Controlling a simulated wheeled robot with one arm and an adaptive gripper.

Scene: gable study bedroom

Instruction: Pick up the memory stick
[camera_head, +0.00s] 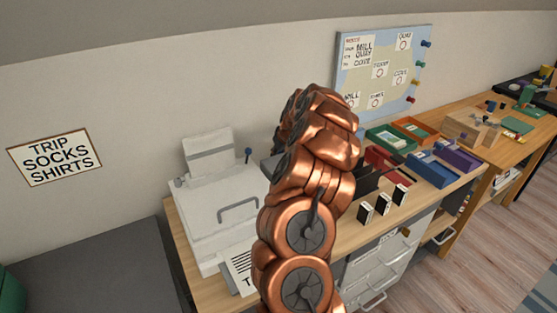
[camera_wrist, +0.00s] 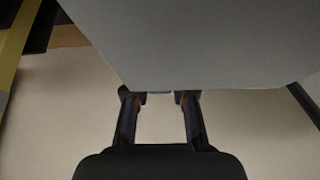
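I cannot make out the memory stick for certain in either view. In the wrist view my gripper (camera_wrist: 158,98) has its two dark fingers apart, with a clear gap between them. The fingertips are at the edge of a large plain grey surface that fills the top of that view. A small bluish sliver shows at that edge between the tips; I cannot tell what it is. In the head view my copper-coloured arm hides the gripper and part of the desk behind it.
A white printer-like machine (camera_head: 215,215) stands on the wooden desk (camera_head: 350,236) left of my arm. Small black-and-white boxes (camera_head: 382,204) stand near the desk's front edge. Green (camera_head: 391,139), blue (camera_head: 431,170) and purple (camera_head: 457,157) trays lie further right. A map board (camera_head: 385,72) is on the wall.

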